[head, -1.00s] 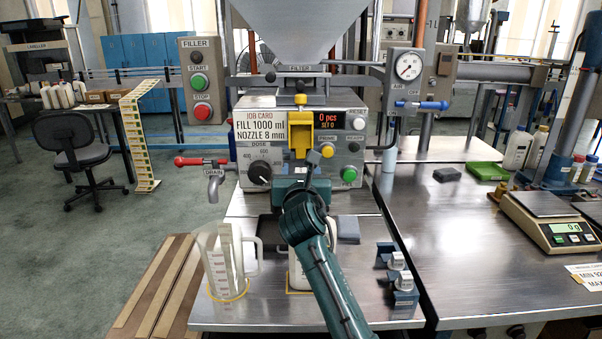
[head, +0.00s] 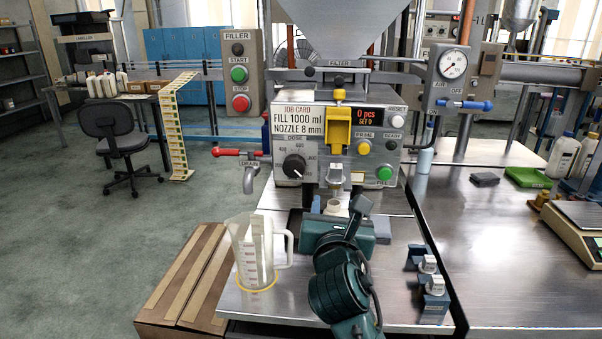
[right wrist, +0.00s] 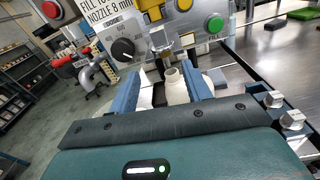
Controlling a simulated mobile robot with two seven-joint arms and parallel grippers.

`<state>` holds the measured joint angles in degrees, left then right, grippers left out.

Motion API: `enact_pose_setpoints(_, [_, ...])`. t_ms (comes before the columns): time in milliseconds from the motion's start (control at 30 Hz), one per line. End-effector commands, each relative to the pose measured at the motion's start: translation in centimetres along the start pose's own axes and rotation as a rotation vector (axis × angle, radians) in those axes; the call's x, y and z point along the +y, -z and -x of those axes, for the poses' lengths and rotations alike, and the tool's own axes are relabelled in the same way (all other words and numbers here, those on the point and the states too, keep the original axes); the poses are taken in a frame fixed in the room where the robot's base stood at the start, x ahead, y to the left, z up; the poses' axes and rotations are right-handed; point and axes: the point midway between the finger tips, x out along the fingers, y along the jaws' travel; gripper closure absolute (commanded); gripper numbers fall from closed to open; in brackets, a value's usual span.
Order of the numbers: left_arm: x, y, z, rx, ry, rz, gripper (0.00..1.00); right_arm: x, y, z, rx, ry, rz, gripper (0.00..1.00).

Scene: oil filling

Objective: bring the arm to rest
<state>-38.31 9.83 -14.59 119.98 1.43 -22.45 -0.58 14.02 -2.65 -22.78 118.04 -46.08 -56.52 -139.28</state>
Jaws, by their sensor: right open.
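My right gripper (head: 336,203) is in front of the filler, low over the steel table. In the right wrist view its two blue fingers (right wrist: 164,80) are spread apart. A white bottle (right wrist: 175,88) with an open neck shows between and just beyond the fingers; I cannot tell whether they touch it. In the head view only the bottle's neck (head: 332,207) shows, below the nozzle (head: 335,176); my arm hides the rest. My left gripper is not in view.
The filler (head: 340,130) stands behind, its display reading 0 pcs. A clear measuring jug (head: 254,255) stands left of my arm in a yellow ring. Small blue fixtures with pale knobs (head: 430,275) are at the right. The steel bench (head: 490,260) has free room.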

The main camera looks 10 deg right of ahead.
Motion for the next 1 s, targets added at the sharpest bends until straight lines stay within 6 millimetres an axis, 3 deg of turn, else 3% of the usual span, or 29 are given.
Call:
enact_pose_setpoints(267, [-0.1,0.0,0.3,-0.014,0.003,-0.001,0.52,-1.2,12.3,3.5,0.292,-0.056,-0.738,0.51])
enact_pose_setpoints(400, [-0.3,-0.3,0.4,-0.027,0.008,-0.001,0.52,-2.3,18.2,7.0,0.464,0.019,-1.197,0.51])
enact_pose_setpoints(600, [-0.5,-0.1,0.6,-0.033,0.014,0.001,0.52,-4.5,25.0,13.4,0.661,0.273,-1.861,0.51])
enact_pose_setpoints(800, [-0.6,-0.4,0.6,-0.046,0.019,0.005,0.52,-6.8,28.9,19.4,0.730,0.619,-2.411,0.51])
enact_pose_setpoints(1000, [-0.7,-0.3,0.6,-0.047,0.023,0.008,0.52,-8.0,30.3,22.2,0.714,0.823,-2.670,0.51])
